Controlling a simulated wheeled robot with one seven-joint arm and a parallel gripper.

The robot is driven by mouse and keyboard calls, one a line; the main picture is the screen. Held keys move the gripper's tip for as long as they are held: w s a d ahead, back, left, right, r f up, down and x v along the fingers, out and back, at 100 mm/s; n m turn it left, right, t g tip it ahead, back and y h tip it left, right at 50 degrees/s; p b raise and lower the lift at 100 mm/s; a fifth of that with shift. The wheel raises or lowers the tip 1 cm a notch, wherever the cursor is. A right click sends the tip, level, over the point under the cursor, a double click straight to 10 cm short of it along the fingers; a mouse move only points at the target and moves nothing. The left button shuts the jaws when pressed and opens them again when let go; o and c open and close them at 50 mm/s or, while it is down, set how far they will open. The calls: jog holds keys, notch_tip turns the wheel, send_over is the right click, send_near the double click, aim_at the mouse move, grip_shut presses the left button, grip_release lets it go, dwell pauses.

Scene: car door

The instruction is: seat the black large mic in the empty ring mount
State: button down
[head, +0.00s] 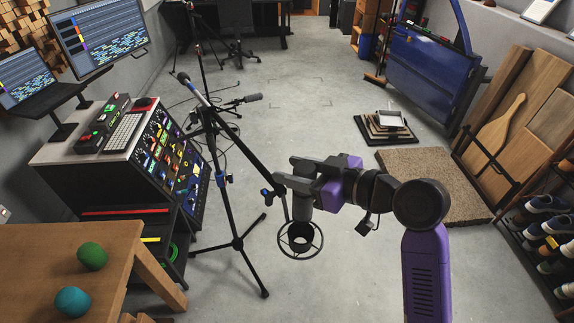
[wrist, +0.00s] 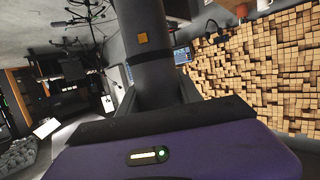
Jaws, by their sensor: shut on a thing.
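My gripper (head: 296,172) is shut on the black large mic (head: 302,206), a dark grey cylinder hanging roughly upright below the fingers. In the wrist view the mic (wrist: 146,50) fills the middle, with a small orange badge on its side. The ring mount (head: 283,250) is a black double ring at the end of a boom stand, below my gripper. The mic's lower end lines up with the mount's inner ring in the head view; I cannot tell whether it is above or inside it.
The tripod stand (head: 237,242) with its boom stands left of my gripper. A mixing desk (head: 165,150) and a wooden table (head: 40,240) with green and teal balls are at the left. A blue car door (head: 422,70) and brown mat (head: 425,180) are to the right.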

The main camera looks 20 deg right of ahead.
aim_at(311, 214)
jog(key=shift+f+b, duration=2.45)
jog(key=shift+f, duration=0.4)
jog(key=shift+f+b, duration=2.55)
jog(key=shift+f, duration=0.5)
jog(key=c, duration=0.7)
grip_release()
jog(key=shift+f, duration=0.1)
jog(key=shift+s, duration=0.1)
jog(key=shift+b+v, duration=0.5)
jog(key=shift+v, duration=3.4)
